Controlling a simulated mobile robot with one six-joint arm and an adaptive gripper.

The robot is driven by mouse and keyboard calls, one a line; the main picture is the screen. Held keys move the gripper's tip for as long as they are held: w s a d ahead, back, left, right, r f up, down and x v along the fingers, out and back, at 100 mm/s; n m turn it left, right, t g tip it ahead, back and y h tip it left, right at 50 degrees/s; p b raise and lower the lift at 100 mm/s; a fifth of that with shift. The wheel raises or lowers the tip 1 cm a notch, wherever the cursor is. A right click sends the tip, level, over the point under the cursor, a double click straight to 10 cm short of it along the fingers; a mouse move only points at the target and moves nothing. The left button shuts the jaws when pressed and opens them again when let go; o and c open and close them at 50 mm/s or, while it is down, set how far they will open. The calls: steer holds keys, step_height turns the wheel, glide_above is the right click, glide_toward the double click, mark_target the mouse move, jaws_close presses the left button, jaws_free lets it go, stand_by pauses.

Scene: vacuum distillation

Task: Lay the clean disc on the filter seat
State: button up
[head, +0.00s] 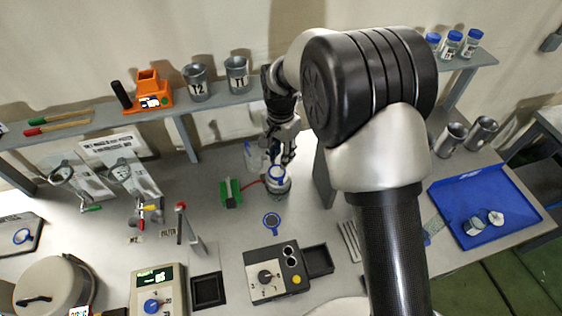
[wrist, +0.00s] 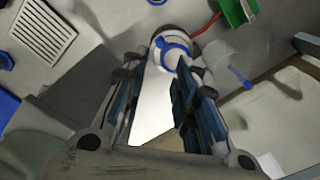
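My gripper (wrist: 158,78) is open in the wrist view, its two fingers apart with nothing visibly held between them. In the head view my gripper (head: 286,158) is just above a round vessel (head: 279,188) with a red hose, which looks like the filter seat. A blue-rimmed pale disc (head: 277,174) appears on its top; it also shows beyond the fingertips in the wrist view (wrist: 174,50). I cannot tell whether it lies flat. Which disc is clean is unclear.
A green block (head: 229,194) stands left of the vessel. A clear vessel (wrist: 222,68) with a blue mark stands close beside it. A grey upright panel (head: 323,178) is to the right. A control box (head: 268,273) sits in front. Another blue-ringed item (head: 22,236) lies far left.

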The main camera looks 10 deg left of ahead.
steer(key=s+d+r+n+t, duration=0.1)
steer(key=s+d+r, duration=0.3)
steer(key=d+r, duration=0.4)
steer(key=s+d+r+n+t, duration=0.1)
steer(key=s+d+r, duration=0.5)
steer(key=r, duration=0.5)
steer(key=s+d+r+n+t, duration=0.1)
steer(key=s+d, duration=0.4)
steer(key=s, duration=0.3)
steer(key=s+d+r+n+t, duration=0.1)
steer(key=s+d+n, duration=0.1)
steer(key=s+d, duration=0.3)
steer(key=s, duration=0.3)
steer(key=shift+s+d+n+t, duration=0.2)
steer(key=shift+s+n+t, duration=0.05)
steer(key=shift+n+t, duration=0.05)
